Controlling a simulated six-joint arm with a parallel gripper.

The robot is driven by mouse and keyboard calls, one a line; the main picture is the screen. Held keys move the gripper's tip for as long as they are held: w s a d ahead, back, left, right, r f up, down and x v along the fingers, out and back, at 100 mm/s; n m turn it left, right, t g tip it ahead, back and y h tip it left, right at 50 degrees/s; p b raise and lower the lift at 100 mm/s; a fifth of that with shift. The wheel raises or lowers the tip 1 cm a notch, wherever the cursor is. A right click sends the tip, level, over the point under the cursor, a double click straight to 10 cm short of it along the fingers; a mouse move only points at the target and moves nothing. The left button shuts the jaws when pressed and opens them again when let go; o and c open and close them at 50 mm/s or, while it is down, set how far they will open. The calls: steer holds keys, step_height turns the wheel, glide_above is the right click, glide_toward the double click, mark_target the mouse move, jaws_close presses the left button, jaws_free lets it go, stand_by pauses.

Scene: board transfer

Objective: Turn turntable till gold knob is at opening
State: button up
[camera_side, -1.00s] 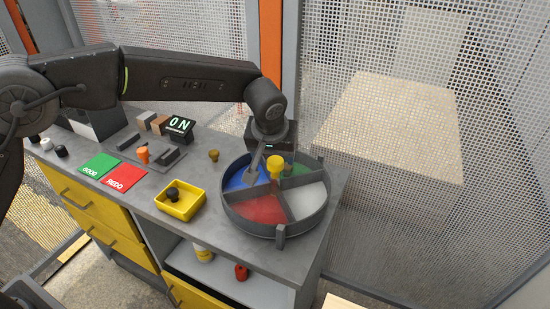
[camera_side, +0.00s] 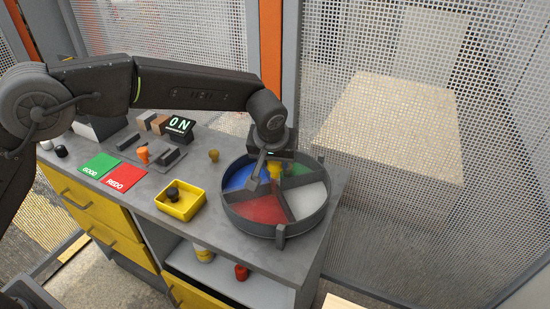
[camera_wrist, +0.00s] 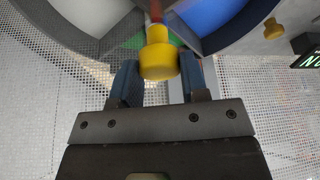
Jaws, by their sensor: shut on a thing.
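The round grey turntable (camera_side: 240,216) stands on the right end of the bench, with blue, green, white and red sectors split by dark dividers. A yellow knob (camera_side: 275,171) stands near its middle, partly hidden by my gripper. My gripper (camera_side: 262,176) points down over the turntable. In the wrist view the yellow knob (camera_wrist: 158,62) sits between the two fingers, and my gripper (camera_wrist: 160,82) is shut on it. A gold knob (camera_side: 214,156) stands on the bench outside the turntable, left of it; the wrist view also shows it (camera_wrist: 273,28) at upper right.
A yellow tray (camera_side: 163,207) with a dark knob (camera_side: 173,194) stands left of the turntable. Mesh fencing (camera_side: 420,210) stands behind the bench.

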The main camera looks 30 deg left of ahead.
jaws_close()
steer(key=shift+n+y, duration=0.3)
steer(key=shift+n, duration=0.4)
steer(key=shift+d+n+y, duration=0.1)
steer(key=shift+n+y, duration=0.3)
steer(key=shift+n, duration=0.8)
steer(key=shift+w+n+g+y, duration=0.1)
steer(key=shift+n+g+y, duration=0.25)
steer(key=shift+n, duration=0.75)
steer(key=shift+n+g+y, duration=0.25)
steer(key=shift+n+g, duration=0.2)
steer(key=shift+n, duration=0.65)
steer(key=shift+w+n+g+y, duration=0.15)
steer(key=shift+n+g, duration=0.25)
steer(key=shift+n, duration=0.65)
steer(key=shift+s+n+g+y, duration=0.15)
steer(key=shift+n+g, duration=0.25)
steer(key=shift+n, duration=0.65)
steer(key=shift+w+n+g, duration=0.15)
steer(key=shift+n+g, duration=0.45)
steer(key=shift+n, duration=1.5)
